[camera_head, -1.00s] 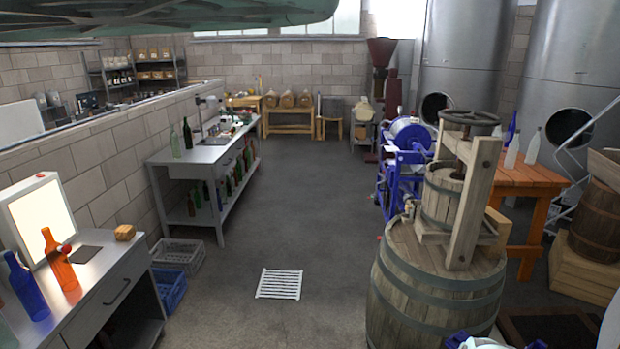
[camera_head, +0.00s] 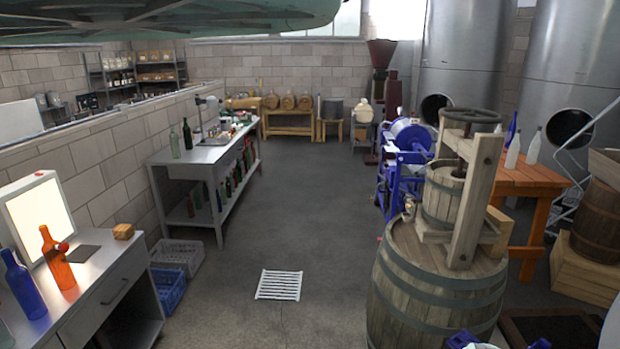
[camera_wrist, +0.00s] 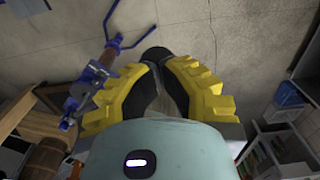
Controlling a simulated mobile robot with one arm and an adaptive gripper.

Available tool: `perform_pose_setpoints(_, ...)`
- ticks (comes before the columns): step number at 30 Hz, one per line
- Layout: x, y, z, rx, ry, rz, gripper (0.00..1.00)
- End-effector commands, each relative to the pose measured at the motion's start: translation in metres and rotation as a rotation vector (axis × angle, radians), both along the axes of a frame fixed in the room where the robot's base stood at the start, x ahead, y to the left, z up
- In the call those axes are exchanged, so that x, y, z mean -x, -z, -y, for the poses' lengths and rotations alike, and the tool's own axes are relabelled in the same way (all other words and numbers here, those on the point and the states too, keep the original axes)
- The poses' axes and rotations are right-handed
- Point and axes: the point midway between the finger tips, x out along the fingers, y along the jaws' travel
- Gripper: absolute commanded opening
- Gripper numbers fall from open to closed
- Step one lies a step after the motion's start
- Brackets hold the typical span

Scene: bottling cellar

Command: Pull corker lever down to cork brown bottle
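In the wrist view, a blue metal frame with thin handles or legs (camera_wrist: 76,103) stands at the left; it looks like the corker. A brown cylindrical thing (camera_wrist: 101,65), perhaps the brown bottle, sits within it. I cannot tell which bar is the lever. My gripper (camera_wrist: 160,67) has yellow fingers with black pads, curved towards each other with their tips close together. Nothing is clearly held, though the space between the pads is dark. In the head view my gripper does not show, and the corker is not clearly identifiable.
A large barrel (camera_head: 430,291) with a wooden press stands at the right, before an orange table (camera_head: 535,181). A blue machine (camera_head: 404,166) is behind it. Workbenches (camera_head: 125,270) with bottles line the left wall. Crates (camera_head: 178,256) stand beside them. The middle floor is open.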

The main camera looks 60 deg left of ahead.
Motion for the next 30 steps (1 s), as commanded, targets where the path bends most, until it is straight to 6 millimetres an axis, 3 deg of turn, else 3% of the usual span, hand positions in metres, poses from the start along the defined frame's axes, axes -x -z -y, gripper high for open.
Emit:
perform_pose_setpoints(12,0.006,0.026,0.002,0.005,0.000,-0.004,0.00)
perform_pose_setpoints(30,0.008,0.034,0.002,0.005,0.000,-0.003,0.00)
